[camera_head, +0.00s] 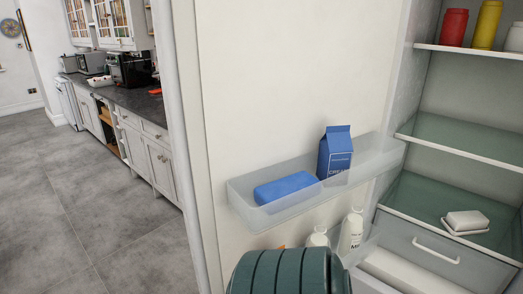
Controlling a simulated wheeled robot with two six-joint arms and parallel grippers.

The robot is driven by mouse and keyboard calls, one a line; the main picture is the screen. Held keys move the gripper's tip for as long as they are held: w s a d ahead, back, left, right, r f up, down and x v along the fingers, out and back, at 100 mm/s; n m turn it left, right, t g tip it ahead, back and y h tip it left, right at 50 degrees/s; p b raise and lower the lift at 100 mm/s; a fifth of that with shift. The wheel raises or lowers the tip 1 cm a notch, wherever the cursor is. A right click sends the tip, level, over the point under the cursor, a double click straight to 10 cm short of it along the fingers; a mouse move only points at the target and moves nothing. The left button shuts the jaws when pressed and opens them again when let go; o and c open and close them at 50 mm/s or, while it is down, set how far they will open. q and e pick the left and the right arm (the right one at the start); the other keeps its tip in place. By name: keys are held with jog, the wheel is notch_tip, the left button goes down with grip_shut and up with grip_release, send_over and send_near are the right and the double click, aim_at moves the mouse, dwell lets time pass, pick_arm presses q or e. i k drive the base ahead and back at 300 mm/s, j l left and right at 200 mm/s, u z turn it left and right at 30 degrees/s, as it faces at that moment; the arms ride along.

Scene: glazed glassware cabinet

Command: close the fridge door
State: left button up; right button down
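The fridge door (285,65) stands wide open, with its pale inner face toward me. Its free edge is on the left, and the fridge interior (450,95) is open to view on the right. A clear door bin (290,212) holds a blue carton (336,152) and a blue block-shaped pack (287,188). White bottles (351,232) stand in a lower bin, partly hidden. Neither of my grippers is in view, and no contact with the door can be seen.
Glass shelves (465,135) hold red and yellow containers and a white butter dish (465,222), above a drawer (445,258). A dark teal ribbed shape (285,273) fills the bottom centre; I cannot tell what it is. Grey floor (80,200) lies clear at left, before a kitchen counter (140,105).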

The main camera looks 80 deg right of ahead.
aim_at(252, 89)
jog(key=i+z, duration=0.85)
jog(key=i+j+z, duration=0.3)
jog(key=z, duration=0.15)
jog(key=i+z, duration=0.15)
jog(key=z, duration=0.3)
jog(key=i+z, duration=0.2)
jog(key=z, duration=0.25)
jog(key=i+j+z, duration=0.1)
jog(key=z, duration=0.35)
jog(key=i+j+z, duration=0.1)
jog(key=z, duration=0.35)
jog(key=i+j+z, duration=0.2)
jog(key=z, duration=0.25)
